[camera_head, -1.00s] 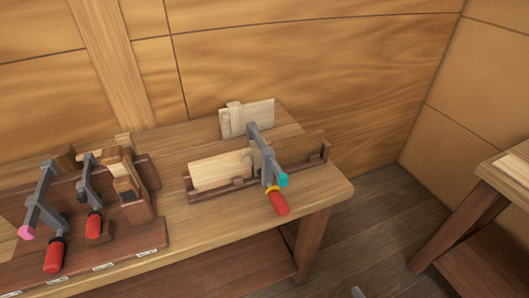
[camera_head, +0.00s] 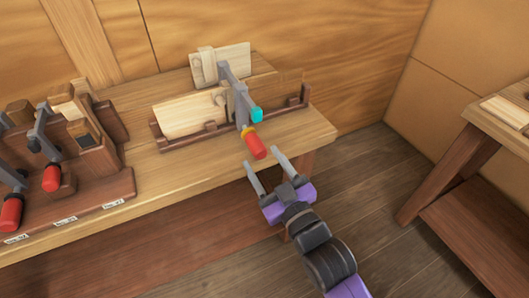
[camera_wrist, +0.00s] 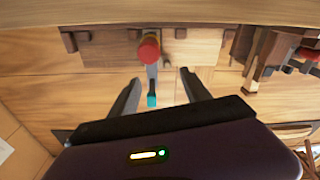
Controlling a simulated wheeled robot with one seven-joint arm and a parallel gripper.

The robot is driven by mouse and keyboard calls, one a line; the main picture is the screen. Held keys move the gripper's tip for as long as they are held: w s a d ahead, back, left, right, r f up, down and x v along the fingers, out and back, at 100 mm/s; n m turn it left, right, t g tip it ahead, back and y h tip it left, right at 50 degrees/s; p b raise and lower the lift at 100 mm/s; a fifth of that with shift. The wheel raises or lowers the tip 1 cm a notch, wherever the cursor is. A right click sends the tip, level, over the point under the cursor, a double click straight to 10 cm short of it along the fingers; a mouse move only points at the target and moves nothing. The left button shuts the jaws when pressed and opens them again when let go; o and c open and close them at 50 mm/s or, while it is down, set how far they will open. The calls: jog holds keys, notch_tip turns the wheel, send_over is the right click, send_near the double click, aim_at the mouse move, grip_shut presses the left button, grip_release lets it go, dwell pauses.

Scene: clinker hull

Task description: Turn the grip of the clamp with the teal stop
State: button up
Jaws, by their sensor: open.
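The clamp with the teal stop (camera_head: 257,115) sits across a wooden jig at the right part of the bench. Its grey bar runs from the back board toward the front, and its red grip (camera_head: 255,146) points down toward the front edge. My gripper (camera_head: 265,158) is open and empty, with its two grey fingers just in front of and below the red grip, apart from it. In the wrist view the red grip (camera_wrist: 149,49) and teal stop (camera_wrist: 152,100) show beyond and between the open fingers (camera_wrist: 160,87).
The jig (camera_head: 220,134) holds pale planks (camera_head: 190,113). A rack (camera_head: 100,200) with other red-gripped clamps stands at the left of the bench (camera_head: 185,170). A second table (camera_head: 490,120) is at the right. Open floor lies between them.

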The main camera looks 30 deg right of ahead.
aim_at(254, 143)
jog(key=w+f, duration=0.1)
jog(key=d+f+g, duration=0.1)
jog(key=shift+w+d+f+h, duration=0.3)
jog(key=shift+w+f+h, duration=0.05)
jog(key=shift+w+h, duration=0.05)
jog(key=shift+w+d+p, duration=0.1)
jog(key=shift+w+p, duration=0.25)
jog(key=shift+w, duration=3.45)
jog(key=shift+f, duration=0.1)
grip_shut()
